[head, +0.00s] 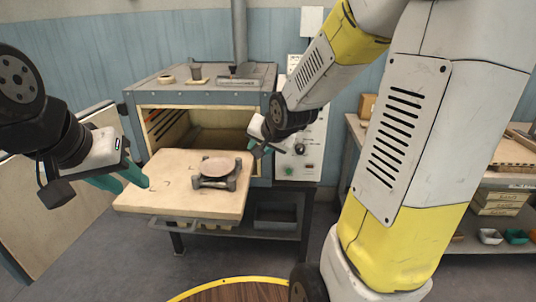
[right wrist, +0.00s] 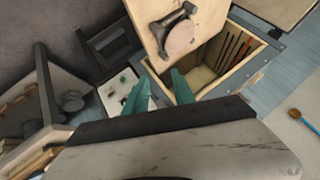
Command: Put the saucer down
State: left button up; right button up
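The saucer (head: 217,167) is a flat pinkish-brown disc. It lies on a dark metal stand (head: 228,184) on a pale board (head: 180,198) in front of the open dryer. The right wrist view shows the saucer (right wrist: 182,40) beside dark parts of the stand. My left gripper (head: 135,187) has teal fingers apart and empty, over the board's left edge. My right gripper (head: 260,151) is to the right of the saucer, near the dryer's opening, and does not touch it. In the right wrist view its two teal fingers (right wrist: 160,77) are apart with nothing between them.
The dryer (head: 258,100) stands against the wall, its door (head: 50,205) swung open at left. A shelf bench (head: 490,180) is at right. A round yellow-rimmed wooden top (head: 240,292) is at the front.

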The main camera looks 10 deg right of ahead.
jog(key=s+r+n+g, duration=0.1)
jog(key=s+r+n, duration=0.2)
jog(key=s, duration=0.7)
jog(key=s+r+n+g, duration=0.1)
jog(key=s+r+n, duration=0.2)
jog(key=s, duration=0.7)
notch_tip(320, 180, up, 2)
jog(key=shift+s+r+g, duration=0.1)
jog(key=shift+s+g, duration=0.2)
jog(key=shift+s, duration=0.05)
